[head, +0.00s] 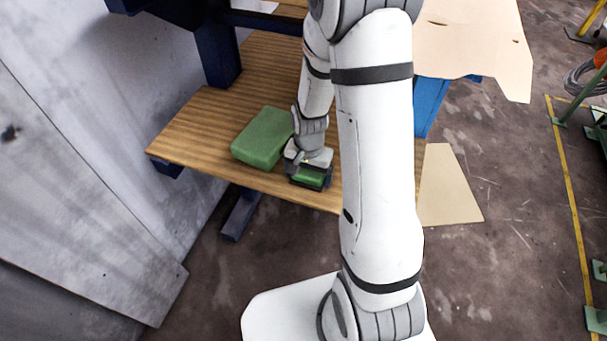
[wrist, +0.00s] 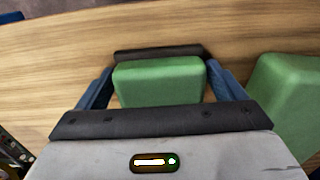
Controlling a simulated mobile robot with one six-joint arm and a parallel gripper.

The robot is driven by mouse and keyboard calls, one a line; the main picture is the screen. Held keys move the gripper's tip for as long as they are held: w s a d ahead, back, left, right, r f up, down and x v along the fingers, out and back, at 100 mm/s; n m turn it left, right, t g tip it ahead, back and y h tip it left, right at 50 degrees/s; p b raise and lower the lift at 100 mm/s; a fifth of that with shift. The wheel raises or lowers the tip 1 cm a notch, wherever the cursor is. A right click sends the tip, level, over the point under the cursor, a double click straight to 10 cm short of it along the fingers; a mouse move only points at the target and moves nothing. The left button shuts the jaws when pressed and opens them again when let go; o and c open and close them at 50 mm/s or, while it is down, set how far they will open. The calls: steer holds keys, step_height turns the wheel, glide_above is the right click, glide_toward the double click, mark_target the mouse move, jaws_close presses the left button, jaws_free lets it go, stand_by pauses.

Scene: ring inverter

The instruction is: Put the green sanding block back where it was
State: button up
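A small green block (wrist: 158,80) with rounded edges sits between the fingers of my gripper (wrist: 160,72) in the wrist view. The blue-sided fingers lie close along its left and right sides, and a dark bar runs behind it. In the head view my gripper (head: 310,178) points down near the front edge of the wooden tabletop, with the green block showing between its dark parts. I cannot tell whether the block touches the wood. A larger green block (head: 262,137) lies on the wood just left of my gripper; in the wrist view it shows at the right.
The wooden tabletop (head: 210,125) has bare room to the left and behind the larger green block. A dark blue post (head: 219,55) rises at the back left. A grey wall stands at the left. A beige sheet (head: 446,187) lies right of the table.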

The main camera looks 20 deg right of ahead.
mark_target(309, 173)
steer(key=shift+o, duration=0.8)
steer(key=shift+w+r, duration=0.1)
steer(key=shift+r, duration=0.4)
step_height(309, 173, up, 12)
steer(key=s+r+n+t, duration=0.3)
steer(key=s+r+n, duration=0.4)
steer(key=s+r, duration=0.4)
steer(key=s+a, duration=0.1)
steer(key=s, duration=0.2)
steer(key=shift+s+r, duration=0.2)
steer(key=shift+r, duration=0.1)
